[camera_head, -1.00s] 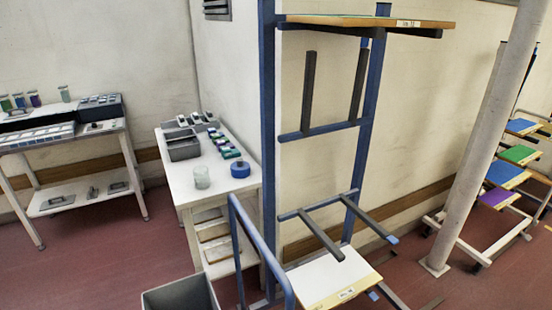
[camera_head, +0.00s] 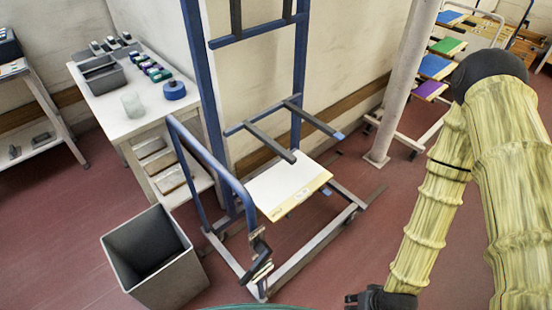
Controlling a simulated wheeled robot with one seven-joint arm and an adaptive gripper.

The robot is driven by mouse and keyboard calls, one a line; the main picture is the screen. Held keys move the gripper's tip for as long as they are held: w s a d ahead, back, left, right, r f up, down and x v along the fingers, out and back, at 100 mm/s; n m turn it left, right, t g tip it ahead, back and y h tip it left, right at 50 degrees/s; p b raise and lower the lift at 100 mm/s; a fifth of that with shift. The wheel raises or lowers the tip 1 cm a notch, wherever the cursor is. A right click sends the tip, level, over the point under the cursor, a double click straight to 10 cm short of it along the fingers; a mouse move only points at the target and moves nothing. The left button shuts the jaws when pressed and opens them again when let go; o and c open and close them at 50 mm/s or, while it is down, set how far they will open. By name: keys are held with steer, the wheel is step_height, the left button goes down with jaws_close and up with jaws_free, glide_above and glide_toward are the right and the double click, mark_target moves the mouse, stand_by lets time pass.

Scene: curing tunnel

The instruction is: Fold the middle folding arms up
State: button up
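A blue upright rack frame (camera_head: 301,70) stands in the middle of the head view. Its middle folding arms, a left one (camera_head: 268,142) and a right one (camera_head: 315,119), stick out forward from a blue crossbar, roughly level, with nothing on them. An upper pair of dark arms (camera_head: 236,15) points upward along the frame, cut off by the top edge. Below, a white board (camera_head: 285,186) with a pale yellow front edge lies low in the frame. My gripper (camera_head: 352,298) shows only partly as dark parts at the bottom edge, apart from the rack; its opening cannot be made out.
A blue push handle (camera_head: 215,165) rises at the rack's left front, with a dark fitting (camera_head: 258,262) low on it. A grey bin (camera_head: 155,258) and a white table (camera_head: 135,90) stand left. A pale post (camera_head: 400,85) stands right. Red floor is open in front.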

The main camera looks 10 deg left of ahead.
steer(key=w+a+f+n+t+y+b, duration=0.15)
steer(key=w+a+b, duration=0.3)
steer(key=w, duration=0.55)
steer(key=n+t+y+b, duration=0.7)
steer(key=n+y+b, duration=0.3)
steer(key=b, duration=0.5)
glide_toward(286, 153)
steer(key=shift+m+y, duration=0.65)
steer(key=shift+m, duration=0.1)
steer(key=x, duration=0.6)
steer(key=f+x, duration=0.1)
steer(key=x, duration=0.3)
steer(key=shift+w+d+p, duration=0.1)
steer(key=shift+w+p, duration=0.05)
steer(key=shift+p, duration=0.25)
